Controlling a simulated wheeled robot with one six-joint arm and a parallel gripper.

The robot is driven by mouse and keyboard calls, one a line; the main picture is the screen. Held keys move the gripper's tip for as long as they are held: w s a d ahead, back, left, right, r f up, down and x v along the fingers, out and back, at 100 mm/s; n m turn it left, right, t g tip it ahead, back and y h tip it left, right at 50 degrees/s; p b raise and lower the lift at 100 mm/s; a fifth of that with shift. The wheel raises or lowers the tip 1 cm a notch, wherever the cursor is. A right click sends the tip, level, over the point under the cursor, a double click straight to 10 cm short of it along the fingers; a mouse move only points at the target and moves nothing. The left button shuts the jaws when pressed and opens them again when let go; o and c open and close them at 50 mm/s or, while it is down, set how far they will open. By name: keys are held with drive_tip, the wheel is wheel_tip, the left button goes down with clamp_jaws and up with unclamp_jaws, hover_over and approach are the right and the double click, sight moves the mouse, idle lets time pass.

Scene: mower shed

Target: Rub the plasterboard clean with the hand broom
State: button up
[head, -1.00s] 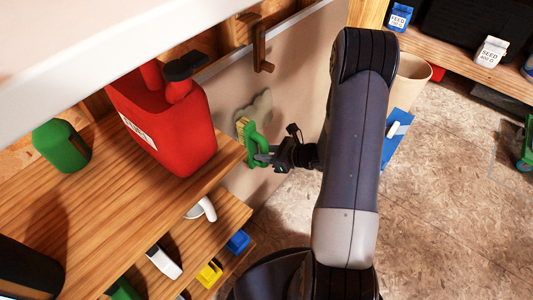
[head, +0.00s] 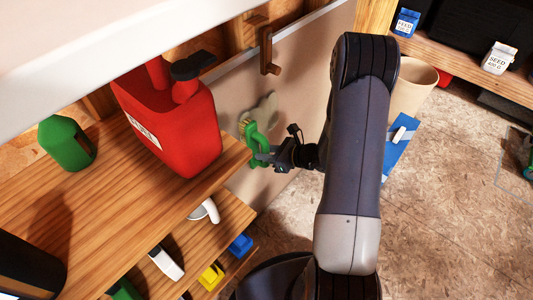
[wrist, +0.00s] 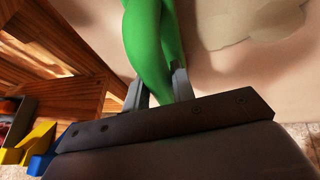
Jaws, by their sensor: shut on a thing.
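The plasterboard (head: 315,55) is a beige upright panel behind the shelves. A grey-green stain (head: 268,106) is on it; a pale patch (wrist: 250,22) shows at the top right of the wrist view. My gripper (head: 266,157) is shut on the green handle of the hand broom (head: 255,143). The green handle also fills the top middle of the wrist view (wrist: 150,40), between the fingers (wrist: 158,92).
A red can (head: 180,125) stands on the wooden shelf (head: 120,200) left of the broom. A wooden hook (head: 267,52) sticks out above the stain. Yellow (head: 210,277) and blue (head: 240,244) bins sit lower. Floor to the right is mostly open.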

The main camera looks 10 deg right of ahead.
sight(268, 146)
drive_tip(key=w+d, duration=0.5)
drive_tip(key=d, duration=0.2)
drive_tip(key=shift+w+d, duration=0.25)
drive_tip(key=shift+w, duration=0.1)
drive_tip(key=shift+w+d, duration=0.15)
clamp_jaws()
drive_tip(key=shift+w+d+r, duration=0.85)
drive_tip(key=shift+w+d, duration=0.95)
drive_tip(key=shift+d, duration=0.75)
drive_tip(key=shift+s+a+f+b, duration=0.1)
drive_tip(key=shift+s+a+b, duration=0.65)
drive_tip(key=shift+s+a, duration=1.1)
drive_tip(key=shift+s+a+b, duration=0.8)
drive_tip(key=shift+s+a, duration=0.4)
drive_tip(key=shift+a, duration=1.2)
drive_tip(key=shift+s+a+f+b, duration=0.1)
drive_tip(key=shift+s+a+b, duration=0.65)
drive_tip(key=shift+s+a, duration=1.1)
drive_tip(key=shift+w+a+r, duration=0.2)
drive_tip(key=shift+a, duration=0.35)
drive_tip(key=shift+r+p, duration=0.6)
drive_tip(key=shift+r, duration=0.25)
drive_tip(key=w+d+p, duration=0.2)
drive_tip(key=w+d, duration=0.5)
drive_tip(key=d, duration=0.3)
drive_tip(key=shift+w+d, duration=0.4)
